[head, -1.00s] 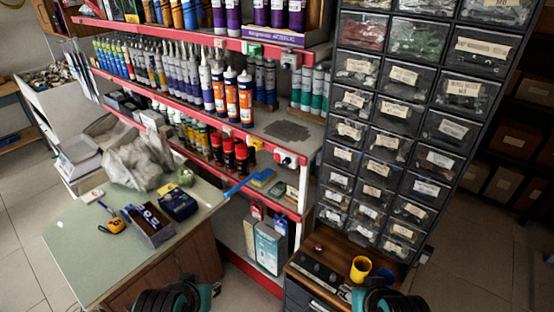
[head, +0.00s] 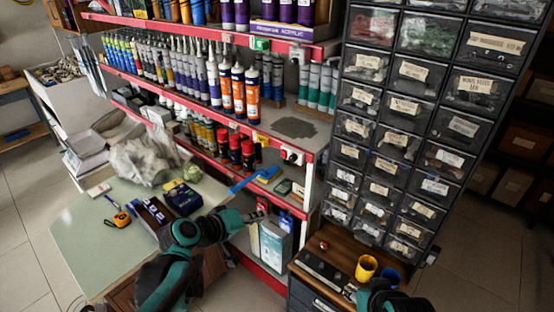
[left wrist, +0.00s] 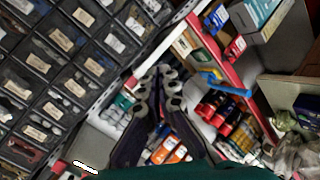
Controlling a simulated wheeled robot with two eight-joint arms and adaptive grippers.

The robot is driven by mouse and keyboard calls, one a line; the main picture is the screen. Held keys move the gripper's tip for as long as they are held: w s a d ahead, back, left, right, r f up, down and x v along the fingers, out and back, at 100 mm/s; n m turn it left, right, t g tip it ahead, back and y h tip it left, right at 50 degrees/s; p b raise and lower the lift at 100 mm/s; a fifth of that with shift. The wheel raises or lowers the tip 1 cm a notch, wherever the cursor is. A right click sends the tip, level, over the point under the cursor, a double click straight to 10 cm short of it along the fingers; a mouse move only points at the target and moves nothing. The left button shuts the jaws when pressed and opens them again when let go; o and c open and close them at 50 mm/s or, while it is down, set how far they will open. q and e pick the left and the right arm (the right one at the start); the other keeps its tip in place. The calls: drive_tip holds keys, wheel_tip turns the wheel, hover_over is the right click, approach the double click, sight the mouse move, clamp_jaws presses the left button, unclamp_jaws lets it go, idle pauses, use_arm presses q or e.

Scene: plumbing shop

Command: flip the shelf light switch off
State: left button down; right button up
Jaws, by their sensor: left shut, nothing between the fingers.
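A pale grey box (head: 296,53) and a green-and-white plate (head: 260,44) are on the upper shelf edge. I cannot tell for sure which is the light switch, or its position. My left gripper (head: 262,211) is shut and empty, below and left of the red-and-white plate and apart from it. Its dark fingers also show in the left wrist view (left wrist: 160,82).
A drawer cabinet (head: 407,130) stands right of the shelves. Several sealant tubes (head: 239,92) fill the shelves. A blue-handled tool (head: 252,181) sticks out from the lower shelf. A yellow cup (head: 366,267) stands on the wooden top. A green table (head: 90,235) is at left.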

sight(283, 152)
use_arm(q)
drive_tip(key=w+a+n+t+h, duration=0.3)
drive_tip(key=w+n+t, duration=0.3)
drive_tip(key=w, duration=0.7)
drive_tip(key=shift+w+a+r+h+b, duration=0.15)
drive_tip(key=shift+a+h+b, duration=0.3)
drive_tip(key=shift+a, duration=0.25)
drive_tip(key=b+x, duration=0.3)
drive_tip(key=x, duration=1)
drive_tip(key=shift+w+d, duration=0.15)
drive_tip(key=shift+w, duration=0.1)
drive_tip(key=shift+w+d, duration=0.1)
drive_tip(key=shift+w, duration=0.05)
drive_tip(key=shift+r, duration=0.1)
